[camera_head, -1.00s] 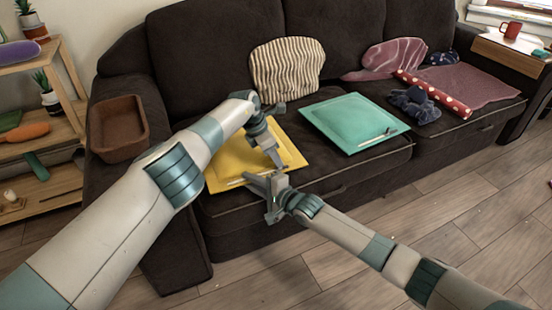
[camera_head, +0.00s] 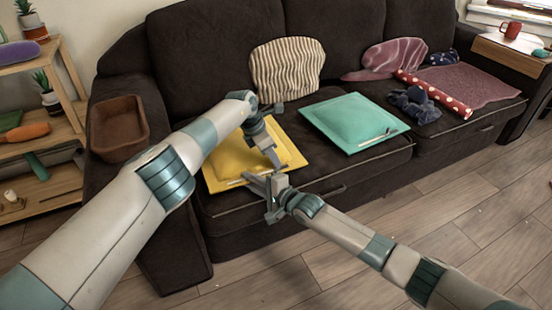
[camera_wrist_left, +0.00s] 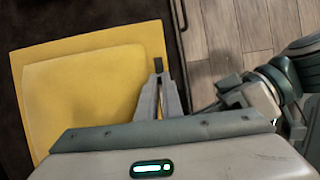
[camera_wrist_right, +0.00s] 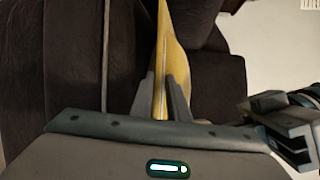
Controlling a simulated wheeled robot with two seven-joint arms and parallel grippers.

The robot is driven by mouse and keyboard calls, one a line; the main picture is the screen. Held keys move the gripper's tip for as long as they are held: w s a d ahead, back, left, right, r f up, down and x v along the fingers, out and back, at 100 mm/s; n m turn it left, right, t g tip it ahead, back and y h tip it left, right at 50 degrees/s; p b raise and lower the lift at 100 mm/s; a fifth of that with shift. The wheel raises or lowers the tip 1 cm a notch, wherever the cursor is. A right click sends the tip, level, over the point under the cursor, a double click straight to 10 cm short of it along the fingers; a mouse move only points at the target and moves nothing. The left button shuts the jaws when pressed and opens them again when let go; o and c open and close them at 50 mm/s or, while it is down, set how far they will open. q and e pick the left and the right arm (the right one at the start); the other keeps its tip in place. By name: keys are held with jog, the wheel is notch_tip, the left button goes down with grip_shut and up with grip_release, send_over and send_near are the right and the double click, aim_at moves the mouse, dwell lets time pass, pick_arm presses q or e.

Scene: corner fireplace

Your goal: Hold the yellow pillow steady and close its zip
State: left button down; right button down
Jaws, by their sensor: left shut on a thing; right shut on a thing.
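The yellow pillow (camera_head: 228,170) lies on the left sofa seat; it fills the left of the left wrist view (camera_wrist_left: 85,85). A pale zip line (camera_head: 236,183) runs along its front edge. My left gripper (camera_head: 275,163) points down at the right part of that edge. In the left wrist view its fingers (camera_wrist_left: 160,80) are shut on what looks like the small dark zip pull (camera_wrist_left: 158,65). My right gripper (camera_head: 252,181) reaches the front edge from the right. In the right wrist view its fingers (camera_wrist_right: 161,92) are shut around the pillow's edge (camera_wrist_right: 169,50). My grippers hide part of the zip.
A green pillow (camera_head: 345,115) lies to the right, a striped cushion (camera_head: 287,72) behind. A brown tray (camera_head: 118,125) sits on the left armrest. A red dotted roll (camera_head: 435,93) and dark blue plush (camera_head: 415,104) lie farther right. The wooden floor (camera_head: 420,215) in front is clear.

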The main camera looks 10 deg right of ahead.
pick_arm(q)
jog(key=a, duration=0.3)
jog(key=shift+s+a, duration=0.45)
jog(key=shift+a, duration=0.15)
jog(key=c, duration=1.9)
grip_release()
jog(key=shift+d, duration=0.1)
jog(key=shift+s, duration=0.1)
jog(key=shift+r, duration=0.1)
jog(key=v, duration=1.1)
jog(key=shift+r, duration=0.35)
